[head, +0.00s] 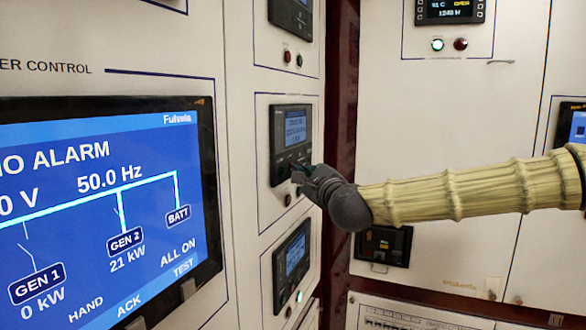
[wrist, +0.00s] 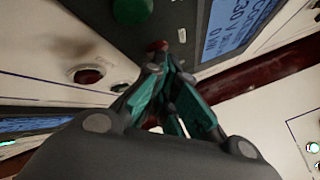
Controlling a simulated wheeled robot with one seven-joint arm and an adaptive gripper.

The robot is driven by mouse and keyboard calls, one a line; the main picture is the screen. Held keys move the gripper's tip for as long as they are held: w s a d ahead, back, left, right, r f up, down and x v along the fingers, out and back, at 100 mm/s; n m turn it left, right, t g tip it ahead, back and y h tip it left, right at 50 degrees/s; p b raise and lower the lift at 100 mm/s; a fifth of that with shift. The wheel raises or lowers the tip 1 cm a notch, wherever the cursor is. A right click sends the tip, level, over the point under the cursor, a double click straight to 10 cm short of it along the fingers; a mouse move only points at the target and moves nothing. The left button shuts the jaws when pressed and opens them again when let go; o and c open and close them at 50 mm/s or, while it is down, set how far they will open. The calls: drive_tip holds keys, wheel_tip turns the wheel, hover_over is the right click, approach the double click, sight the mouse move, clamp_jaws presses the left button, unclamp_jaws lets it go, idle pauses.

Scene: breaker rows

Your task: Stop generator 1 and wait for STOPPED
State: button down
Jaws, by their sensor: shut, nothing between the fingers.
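The generator controller (head: 278,152) in the middle of the narrow panel has a small lit blue screen, too small to read. My gripper (head: 303,173) is at its lower edge, fingers together, covering part of its front. In the wrist view the shut fingertips (wrist: 157,55) are at a red button (wrist: 157,45); I cannot tell whether they press it. A green button (wrist: 131,10) is beside it. On the large screen (head: 100,200) the GEN 1 label (head: 36,284) reads 0 kW, with an open switch line above it. GEN 2 reads 21 kW. No STOPPED text is readable.
Similar controllers sit above (head: 291,15) and below (head: 292,262) on the same panel. A dark red lamp (wrist: 87,76) is near my fingers in the wrist view. The right cabinet has a lit green lamp (head: 438,44) and a dark lower unit (head: 384,245) behind my arm.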

drive_tip(key=shift+d, duration=0.2)
drive_tip(key=shift+s+d+b, duration=0.25)
drive_tip(key=shift+d+b, duration=0.1)
drive_tip(key=shift+d, duration=0.25)
drive_tip(key=d, duration=0.1)
drive_tip(key=s+d, duration=0.1)
drive_tip(key=d, duration=0.1)
drive_tip(key=d+b, duration=0.1)
drive_tip(key=shift+s+d, duration=0.3)
drive_tip(key=shift+d, duration=0.05)
idle(0.4)
idle(0.5)
